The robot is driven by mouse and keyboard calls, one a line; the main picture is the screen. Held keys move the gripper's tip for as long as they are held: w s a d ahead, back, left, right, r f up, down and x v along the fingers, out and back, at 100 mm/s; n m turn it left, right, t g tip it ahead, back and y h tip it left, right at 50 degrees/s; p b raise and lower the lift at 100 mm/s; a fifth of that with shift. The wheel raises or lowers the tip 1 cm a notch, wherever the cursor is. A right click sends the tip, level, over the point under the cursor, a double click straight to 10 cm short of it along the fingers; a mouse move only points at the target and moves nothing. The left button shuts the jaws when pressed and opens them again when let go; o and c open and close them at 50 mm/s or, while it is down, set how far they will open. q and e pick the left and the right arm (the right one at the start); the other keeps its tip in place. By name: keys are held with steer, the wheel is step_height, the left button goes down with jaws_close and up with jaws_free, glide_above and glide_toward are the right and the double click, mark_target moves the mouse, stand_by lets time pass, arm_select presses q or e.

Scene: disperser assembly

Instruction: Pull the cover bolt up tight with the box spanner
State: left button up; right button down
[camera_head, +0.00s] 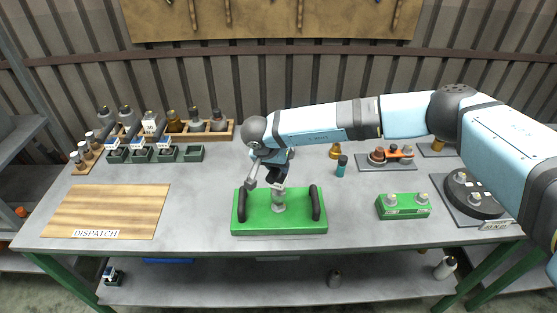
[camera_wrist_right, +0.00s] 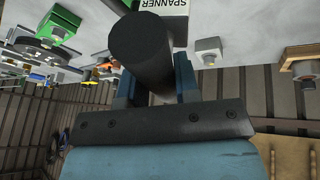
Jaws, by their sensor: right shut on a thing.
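My right gripper (camera_head: 276,174) points down over the green fixture (camera_head: 247,225) in the head view. In the right wrist view its two blue fingers are shut on a thick dark cylinder, the box spanner (camera_wrist_right: 140,48). A white label reading SPANNER shows beside the cylinder. A grey metal part (camera_head: 278,198) stands upright in the middle of the fixture, between two black handles, just below the gripper. The cover bolt is not clearly seen; the gripper and the spanner hide the top of that part. I cannot tell whether the spanner touches it. My left gripper is not in view.
A wooden DISPATCH board (camera_head: 105,210) lies at the left. A rack of bottles (camera_head: 180,131) and dark green bins (camera_head: 190,152) stand behind it. A small green block (camera_head: 402,207) and a dark round stand (camera_head: 470,197) are at the right. Bare table lies between board and fixture.

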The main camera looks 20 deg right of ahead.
steer(key=shift+r+n+t, duration=0.15)
steer(key=shift+n+t, duration=0.25)
steer(key=shift+n, duration=0.7)
steer(key=n+y+b, duration=0.1)
steer(key=n, duration=0.1)
steer(key=f+n+t+y+b, duration=0.1)
steer(key=n+b, duration=0.1)
steer(key=n, duration=0.1)
steer(key=shift+f, duration=0.1)
steer(key=shift+n+t+y+b, duration=0.3)
steer(key=shift+n+b, duration=0.05)
steer(key=shift+n, duration=0.45)
steer(key=n+y, duration=0.1)
steer(key=n, duration=0.1)
steer(key=shift+n+b, duration=0.3)
steer(key=shift+n, duration=0.1)
steer(key=shift+n+y, duration=0.5)
steer(key=shift+n, duration=0.5)
steer(key=shift+n+y, duration=0.3)
steer(key=shift+n, duration=0.2)
steer(key=shift+f, duration=0.2)
